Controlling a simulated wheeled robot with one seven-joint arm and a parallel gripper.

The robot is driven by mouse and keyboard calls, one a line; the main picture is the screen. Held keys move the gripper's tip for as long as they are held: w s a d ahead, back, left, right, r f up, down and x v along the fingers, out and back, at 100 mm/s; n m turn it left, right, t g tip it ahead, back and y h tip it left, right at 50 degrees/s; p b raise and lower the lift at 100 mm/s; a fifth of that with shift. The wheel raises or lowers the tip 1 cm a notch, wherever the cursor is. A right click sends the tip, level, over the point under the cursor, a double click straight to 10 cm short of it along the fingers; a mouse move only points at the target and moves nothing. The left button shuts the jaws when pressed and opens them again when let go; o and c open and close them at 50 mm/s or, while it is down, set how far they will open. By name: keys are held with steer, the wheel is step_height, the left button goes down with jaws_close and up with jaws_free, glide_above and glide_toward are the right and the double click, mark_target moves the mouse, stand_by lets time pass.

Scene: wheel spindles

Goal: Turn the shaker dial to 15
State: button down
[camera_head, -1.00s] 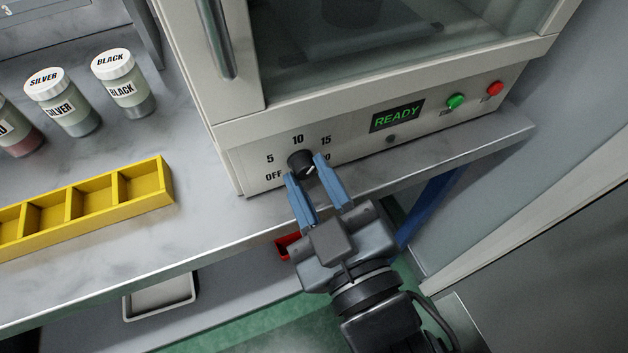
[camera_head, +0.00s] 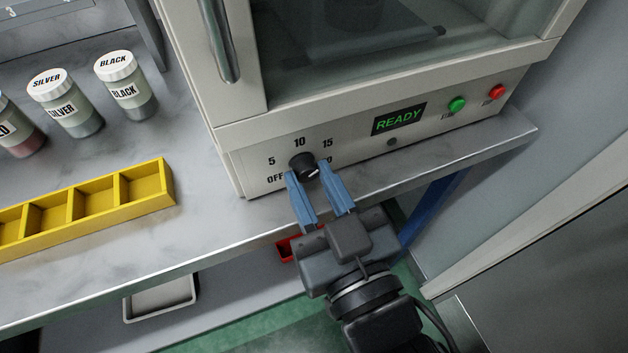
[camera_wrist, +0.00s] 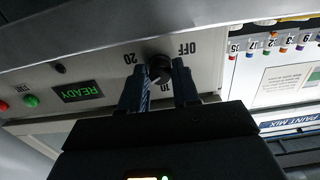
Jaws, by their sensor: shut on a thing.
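The shaker dial (camera_head: 303,163) is a round black knob on the pale front panel of the shaker cabinet, ringed by the marks OFF, 5, 10, 15 and a partly covered 20. A small light mark shows at the knob's lower right edge; I cannot tell its exact setting. My gripper (camera_head: 308,169) comes from below, with its blue fingers on either side of the knob, shut on it. In the wrist view the dial (camera_wrist: 160,68) sits between the fingertips (camera_wrist: 160,75), and the panel labels appear upside down.
A READY display (camera_head: 399,118), a green button (camera_head: 457,105) and a red button (camera_head: 496,92) are right of the dial. A yellow divided tray (camera_head: 147,186) and several labelled jars, including BLACK (camera_head: 126,85) and SILVER (camera_head: 67,103), stand on the bench at left.

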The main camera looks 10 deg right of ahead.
steer(key=shift+f, duration=0.1)
steer(key=c, duration=0.8)
jaws_free()
steer(key=shift+c, duration=0.2)
steer(key=b+v, duration=0.1)
steer(key=v, duration=0.6)
steer(key=shift+s, duration=0.4)
steer(key=shift+d, duration=0.15)
